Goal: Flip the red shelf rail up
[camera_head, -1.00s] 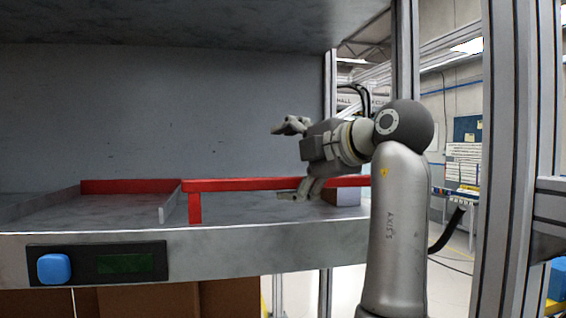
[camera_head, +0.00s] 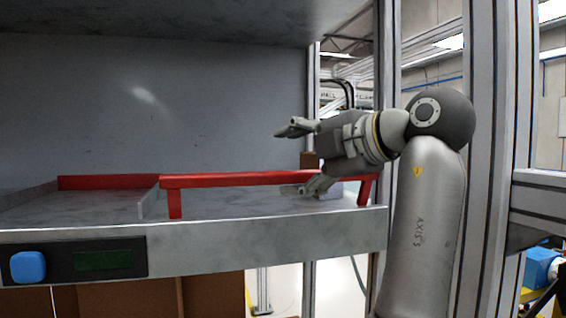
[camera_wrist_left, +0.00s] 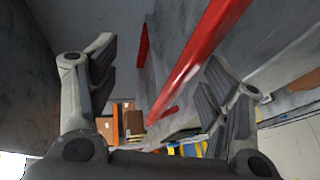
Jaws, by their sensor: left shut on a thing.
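The red shelf rail (camera_head: 230,179) is a long bar with a short leg at each end, along the front of the grey shelf (camera_head: 200,238). Its legs point down to the shelf's front edge. My left gripper (camera_head: 282,161) is at the right part of the rail, with one finger above it and one below. In the left wrist view the rail (camera_wrist_left: 205,45) runs between the widely spaced fingers, nearer the right one. My right gripper is not in view.
A blue button (camera_head: 28,267) and a dark green display (camera_head: 103,261) are on the shelf's front. Another red rail (camera_head: 105,182) lies further back at left, beside a low metal divider (camera_head: 149,198). A metal frame post (camera_head: 487,150) stands behind my arm.

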